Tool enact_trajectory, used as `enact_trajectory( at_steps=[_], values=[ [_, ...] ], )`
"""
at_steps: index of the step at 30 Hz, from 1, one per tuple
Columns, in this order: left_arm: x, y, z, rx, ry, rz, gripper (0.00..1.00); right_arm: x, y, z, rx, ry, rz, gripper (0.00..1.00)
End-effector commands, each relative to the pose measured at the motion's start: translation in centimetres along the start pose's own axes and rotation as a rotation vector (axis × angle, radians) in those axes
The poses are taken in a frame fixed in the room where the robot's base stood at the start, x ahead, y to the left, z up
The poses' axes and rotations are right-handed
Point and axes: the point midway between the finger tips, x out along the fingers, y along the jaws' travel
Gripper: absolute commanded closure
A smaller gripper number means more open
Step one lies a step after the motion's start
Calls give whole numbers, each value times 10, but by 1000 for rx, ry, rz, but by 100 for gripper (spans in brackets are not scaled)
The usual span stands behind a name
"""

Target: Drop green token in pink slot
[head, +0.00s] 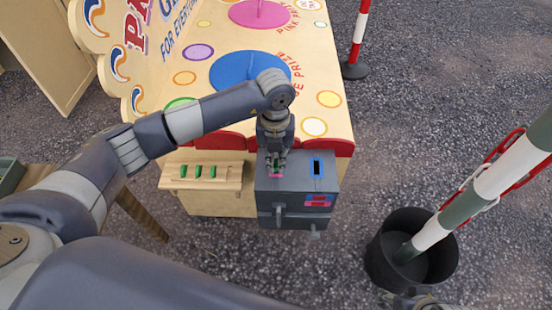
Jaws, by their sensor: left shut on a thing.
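My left gripper (276,164) points down over the left part of the top of a dark grey box (297,186). It is shut on a green token (279,163), of which only a little shows between the fingers. The pink slot (275,176) lies right at the fingertips and is mostly hidden by them. I cannot tell whether the token is in the slot or just above it. A blue-framed slot (317,168) is to the right on the same box. Part of my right gripper (412,299) shows at the bottom edge; its fingers are not clear.
Several green tokens (198,171) stand in a wooden rack (228,173) left of the box. Behind is a painted stall board (310,85) with pink and blue discs. A dark bucket (385,258) with a striped pole (488,185) stands at right on gravel.

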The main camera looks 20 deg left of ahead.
Motion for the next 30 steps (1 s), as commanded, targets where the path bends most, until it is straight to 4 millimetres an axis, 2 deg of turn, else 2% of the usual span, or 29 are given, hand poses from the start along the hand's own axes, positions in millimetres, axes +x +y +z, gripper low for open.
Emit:
enact_trajectory(
  at_steps=[7, 8, 10, 22, 26, 30],
  values=[
    [0, 0, 0, 0, 0, 0, 100, -2, 1, -1, 0, 5, 1, 60],
    [0, 0, 0, 0, 0, 0, 85, -1, 1, -1, 0, 5, 2, 60],
    [0, 0, 0, 0, 0, 0, 70, -1, 1, -1, -1, 4, 2, 60],
    [-4, 0, 0, 0, -1, -1, 69, 0, 2, -4, 0, 10, 4, 60],
    [-20, -1, 1, 2, -3, -2, 69, 0, 2, -4, 0, 9, 3, 60],
    [-50, -1, 1, 1, -5, -3, 69, 0, 1, -3, 0, 8, 3, 60]
  ],
)
